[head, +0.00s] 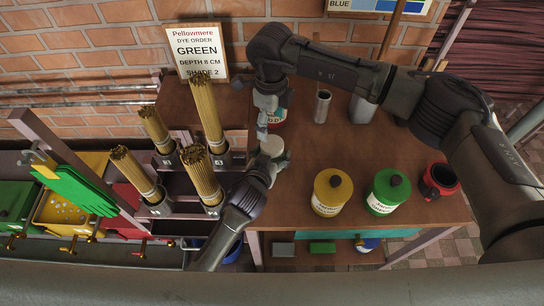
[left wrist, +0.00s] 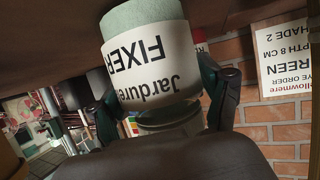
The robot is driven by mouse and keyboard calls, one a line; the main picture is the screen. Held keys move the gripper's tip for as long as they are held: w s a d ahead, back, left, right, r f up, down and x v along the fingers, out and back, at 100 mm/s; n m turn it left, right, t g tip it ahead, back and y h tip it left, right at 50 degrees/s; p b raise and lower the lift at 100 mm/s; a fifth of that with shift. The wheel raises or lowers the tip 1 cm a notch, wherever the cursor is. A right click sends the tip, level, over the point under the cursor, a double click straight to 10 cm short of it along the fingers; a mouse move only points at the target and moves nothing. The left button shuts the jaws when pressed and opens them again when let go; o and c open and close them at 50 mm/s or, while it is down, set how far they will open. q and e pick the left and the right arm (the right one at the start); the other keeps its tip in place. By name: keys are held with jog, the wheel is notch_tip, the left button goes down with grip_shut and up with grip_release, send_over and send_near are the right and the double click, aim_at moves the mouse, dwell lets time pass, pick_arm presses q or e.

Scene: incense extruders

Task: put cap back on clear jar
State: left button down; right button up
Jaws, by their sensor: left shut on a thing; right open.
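The fixer jar (left wrist: 150,65) has a white label and pale green at one end. It also shows from above in the head view as a pale round jar (head: 273,147) at the table's left side. My left gripper (head: 268,168) is shut on it; a dark finger shows on each side in the left wrist view (left wrist: 165,100). My right gripper (head: 264,108) is open, just behind and above the jar. Its fingertips are small and partly unclear. I cannot tell a separate cap, nor whether one is on the jar.
A red-labelled jar (head: 280,119) stands close behind. Yellow (head: 332,192) and green (head: 386,191) lidded jars and a dark-and-red pot (head: 439,181) stand to the right. A metal cylinder (head: 322,106) is at the back. Incense bundles (head: 201,175) rise on the left. The table's middle is clear.

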aim_at(272, 144)
jog(key=n, duration=0.5)
jog(key=shift+d+n, duration=0.1)
jog(key=shift+n, duration=0.2)
pick_arm(q)
jog(key=shift+f, duration=0.1)
pick_arm(e)
jog(key=shift+f, duration=4.05)
jog(key=c, duration=1)
jog(key=shift+m, duration=0.9)
jog(key=o, duration=1.3)
jog(key=shift+o, duration=0.2)
